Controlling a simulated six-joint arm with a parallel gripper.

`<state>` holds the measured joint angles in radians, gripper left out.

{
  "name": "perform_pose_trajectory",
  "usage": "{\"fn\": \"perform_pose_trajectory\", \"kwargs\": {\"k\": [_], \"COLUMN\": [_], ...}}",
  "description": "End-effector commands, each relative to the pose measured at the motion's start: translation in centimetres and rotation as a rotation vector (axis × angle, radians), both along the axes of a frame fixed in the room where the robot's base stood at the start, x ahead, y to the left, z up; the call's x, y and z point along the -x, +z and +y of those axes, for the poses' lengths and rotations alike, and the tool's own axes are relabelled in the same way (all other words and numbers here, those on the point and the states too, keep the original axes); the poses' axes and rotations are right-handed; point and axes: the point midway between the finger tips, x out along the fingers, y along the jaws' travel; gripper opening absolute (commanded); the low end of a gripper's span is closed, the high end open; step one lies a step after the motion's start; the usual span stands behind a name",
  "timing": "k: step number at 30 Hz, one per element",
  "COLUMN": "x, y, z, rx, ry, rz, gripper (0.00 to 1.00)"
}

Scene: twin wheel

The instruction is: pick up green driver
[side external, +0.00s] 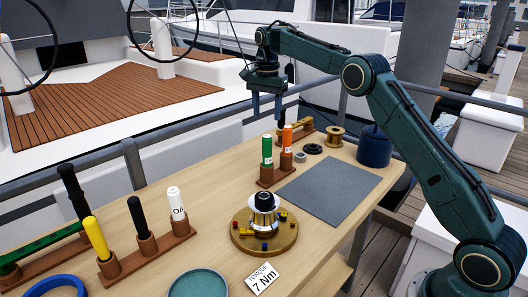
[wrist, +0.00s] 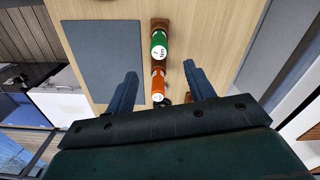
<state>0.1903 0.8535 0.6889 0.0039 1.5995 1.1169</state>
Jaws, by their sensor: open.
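The green driver (side external: 267,150) stands upright in a small brown holder (side external: 266,183) near the middle of the table. An orange driver (side external: 287,140) stands beside it in the same holder. My gripper (side external: 268,107) is open and empty, above the drivers with its fingers pointing down. In the wrist view, my gripper (wrist: 160,84) has its fingers spread on either side of the orange driver (wrist: 158,84). The green driver (wrist: 159,43) shows beyond the fingertips, with a white label on its end.
A grey mat (side external: 330,191) lies right of the holder. A round brass base (side external: 264,236) with a winch-like part stands in front, near a "7 Nm" card (side external: 262,279). A rack (side external: 147,247) with yellow, black and white-topped tools stands left. A blue cylinder (side external: 374,146) stands at the far right.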

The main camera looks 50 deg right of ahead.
Motion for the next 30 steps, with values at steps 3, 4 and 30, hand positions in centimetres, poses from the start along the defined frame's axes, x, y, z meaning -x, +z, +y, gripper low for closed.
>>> {"fn": "perform_pose_trajectory", "kwargs": {"k": [3, 4, 30], "x": [0.0, 0.0, 0.1], "y": [-0.1, -0.2, -8.5], "z": [0.0, 0.0, 0.0], "rx": [0.0, 0.0, 0.0], "ry": [0.001, 0.001, 0.002], "rz": [0.0, 0.0, 0.0], "gripper": [0.54, 0.54, 0.54]}}
